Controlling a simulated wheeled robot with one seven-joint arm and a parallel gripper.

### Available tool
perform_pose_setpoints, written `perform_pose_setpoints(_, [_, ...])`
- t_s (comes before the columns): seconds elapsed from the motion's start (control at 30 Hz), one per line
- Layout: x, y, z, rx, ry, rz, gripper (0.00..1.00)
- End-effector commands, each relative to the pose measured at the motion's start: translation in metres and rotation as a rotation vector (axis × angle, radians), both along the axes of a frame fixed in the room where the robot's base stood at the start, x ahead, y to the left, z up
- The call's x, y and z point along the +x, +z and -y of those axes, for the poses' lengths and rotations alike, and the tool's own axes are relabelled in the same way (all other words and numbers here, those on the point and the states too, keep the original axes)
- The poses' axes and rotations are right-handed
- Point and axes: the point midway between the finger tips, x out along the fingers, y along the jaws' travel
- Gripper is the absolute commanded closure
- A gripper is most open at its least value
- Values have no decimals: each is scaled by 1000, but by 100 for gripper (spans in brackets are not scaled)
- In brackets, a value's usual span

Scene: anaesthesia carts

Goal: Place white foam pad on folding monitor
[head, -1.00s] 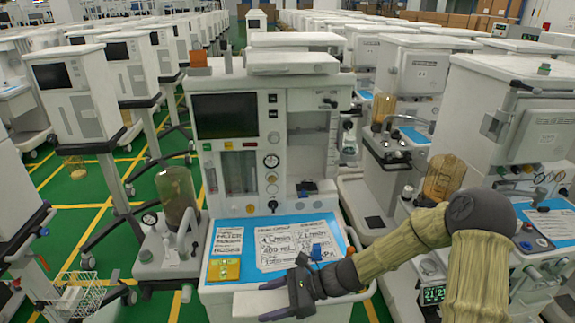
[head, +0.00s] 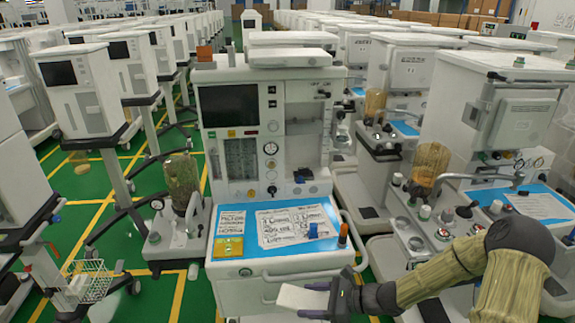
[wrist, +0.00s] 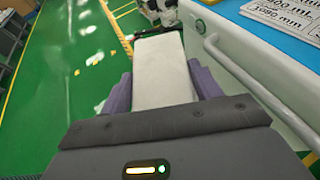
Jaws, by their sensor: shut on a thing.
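The white foam pad (head: 302,298) is a flat pale block held between the fingers of my gripper (head: 318,300), in front of the central cart's drawer. The wrist view shows the pad (wrist: 160,75) gripped between the purple fingers (wrist: 158,92), pointing away from the palm, with green floor beneath and a white cart with a rail at the right. A grey panel (head: 522,122) hangs on the side of the right cart and may be the folding monitor. The central cart also has a dark screen (head: 229,104); I cannot tell for sure which is meant.
The central cart's blue worktop (head: 330,243) carries printed sheets (head: 288,226), a yellow pad (head: 229,247), a blue item (head: 313,231) and an orange-topped cylinder (head: 343,235). A wire basket (head: 92,282) is at the lower left. Carts stand close on the right; green floor shows at the left.

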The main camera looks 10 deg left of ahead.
Motion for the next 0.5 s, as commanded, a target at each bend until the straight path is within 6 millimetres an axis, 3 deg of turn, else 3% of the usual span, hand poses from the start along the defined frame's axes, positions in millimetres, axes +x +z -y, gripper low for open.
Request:
perform_pose_setpoints(0.27, [9,-33,61,2,-186,-6,59])
perform_pose_setpoints(0.5, [5,-75,132,-8,-409,-11,59])
